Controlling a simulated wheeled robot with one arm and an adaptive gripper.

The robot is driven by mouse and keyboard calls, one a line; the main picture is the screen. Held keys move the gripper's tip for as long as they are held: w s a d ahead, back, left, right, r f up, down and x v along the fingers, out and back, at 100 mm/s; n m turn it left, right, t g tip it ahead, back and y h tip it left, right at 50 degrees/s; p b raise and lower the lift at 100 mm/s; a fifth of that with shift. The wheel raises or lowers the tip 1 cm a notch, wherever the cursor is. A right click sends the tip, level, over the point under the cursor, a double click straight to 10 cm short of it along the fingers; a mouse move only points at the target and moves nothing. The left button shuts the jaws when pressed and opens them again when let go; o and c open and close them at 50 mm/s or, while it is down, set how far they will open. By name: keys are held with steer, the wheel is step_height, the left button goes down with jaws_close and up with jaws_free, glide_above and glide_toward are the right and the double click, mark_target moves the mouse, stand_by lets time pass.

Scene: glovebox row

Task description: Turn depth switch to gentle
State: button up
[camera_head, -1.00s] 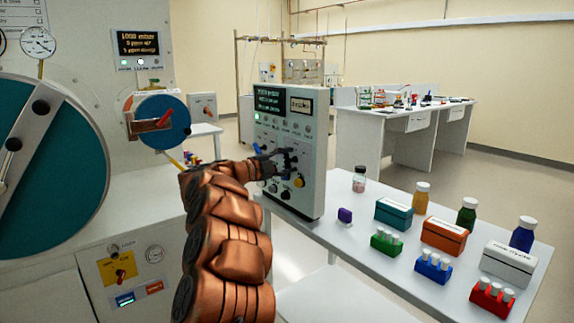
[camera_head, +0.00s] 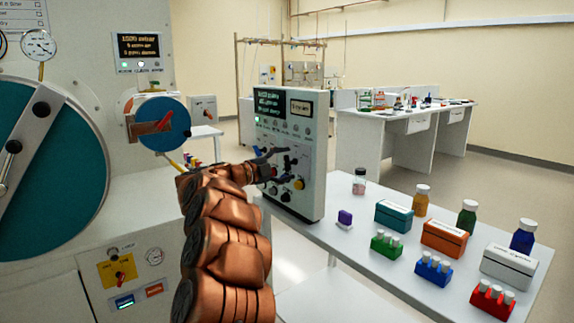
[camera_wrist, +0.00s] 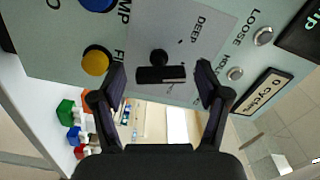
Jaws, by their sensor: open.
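The depth switch is a black handle (camera_wrist: 161,74) on a grey plate marked DEEP in the wrist view. Its bar lies crosswise in that picture, between my two fingertips and apart from both. I cannot read any gentle mark, so its setting is unclear. My gripper (camera_wrist: 160,77) is open and empty, with one dark finger on each side of the handle. In the head view my gripper (camera_head: 272,165) is at the front of the upright control box (camera_head: 314,165), and the box's black controls show just right of the fingers.
A yellow button (camera_wrist: 96,60) and a blue button (camera_wrist: 97,3) sit left of the switch in the wrist view. The white table (camera_head: 400,275) right of the box holds bottles, boxes and tube racks. A large teal disc (camera_head: 50,170) stands at the left.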

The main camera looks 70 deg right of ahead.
steer(key=v, duration=1.1)
steer(key=shift+a, duration=0.1)
